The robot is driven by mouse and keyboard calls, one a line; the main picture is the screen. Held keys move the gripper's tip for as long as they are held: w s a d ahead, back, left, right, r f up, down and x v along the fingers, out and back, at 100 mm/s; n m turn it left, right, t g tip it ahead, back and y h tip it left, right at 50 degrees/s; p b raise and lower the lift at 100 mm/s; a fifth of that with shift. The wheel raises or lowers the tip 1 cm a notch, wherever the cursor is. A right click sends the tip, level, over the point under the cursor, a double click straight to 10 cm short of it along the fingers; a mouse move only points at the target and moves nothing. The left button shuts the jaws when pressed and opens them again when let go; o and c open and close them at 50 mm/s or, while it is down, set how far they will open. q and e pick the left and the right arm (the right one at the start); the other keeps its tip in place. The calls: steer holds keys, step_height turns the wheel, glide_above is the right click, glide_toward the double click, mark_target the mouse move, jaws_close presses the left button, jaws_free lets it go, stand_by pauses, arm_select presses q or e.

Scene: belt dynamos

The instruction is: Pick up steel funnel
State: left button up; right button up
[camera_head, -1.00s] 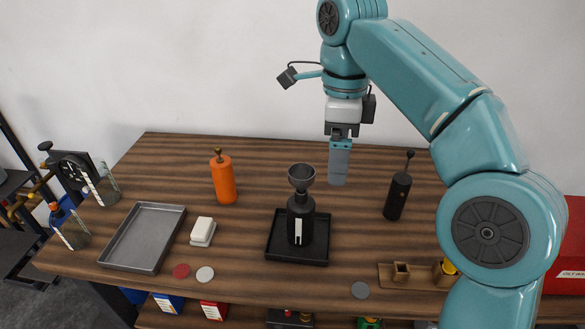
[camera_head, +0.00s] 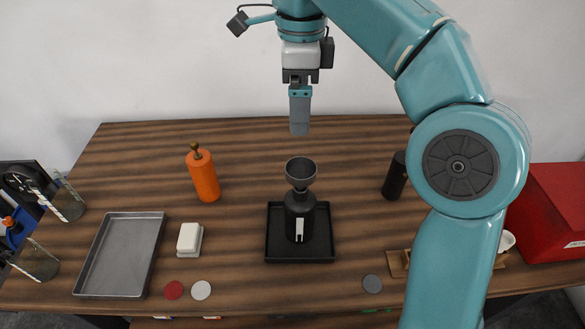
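The steel funnel (camera_head: 301,172) is a dark grey metal cone. It sits upright in the mouth of a black bottle (camera_head: 300,216) with a pale mark on its front. The bottle stands on a square black tray (camera_head: 322,248) near the middle of the wooden table. My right gripper (camera_head: 300,132) points down behind and above the funnel, apart from it. Its fingers show side-on as one grey plate, so I cannot tell the gap between them.
An orange bottle (camera_head: 203,175) stands left of the funnel and a black one (camera_head: 395,178) right. A metal tray (camera_head: 122,255), white block (camera_head: 189,238) and several discs lie on the table. A red box (camera_head: 553,205) is far right.

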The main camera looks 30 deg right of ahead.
steer(key=b, duration=0.2)
glide_toward(301, 168)
steer(key=shift+w+d+f, duration=0.2)
steer(key=shift+w+d, duration=0.15)
steer(key=f, duration=0.4)
steer(key=shift+s+a+b, duration=0.3)
steer(key=shift+s+a, duration=0.05)
steer(key=shift+a, duration=0.05)
steer(key=shift+w+d+f, duration=0.15)
steer(key=shift+d+f, duration=0.05)
steer(key=shift+f, duration=0.45)
steer(key=f, duration=0.4)
steer(key=shift+s+a+f, duration=0.2)
steer(key=shift+s+f, duration=0.05)
steer(key=shift+w+d+f, duration=0.2)
steer(key=shift+f, duration=0.05)
steer(key=shift+s+a+r, duration=0.1)
steer(key=shift+s+a, duration=0.05)
steer(key=shift+a, duration=0.05)
steer(key=c, duration=1.4)
steer(key=shift+d, duration=0.1)
steer(key=shift+c, duration=0.7)
steer(key=shift+r, duration=0.25)
step_height(301, 168, up, 20)
steer(key=p, duration=0.4)
steer(key=shift+f+p, duration=0.25)
steer(key=shift+p, duration=0.1)
steer(key=shift+f, duration=0.1)
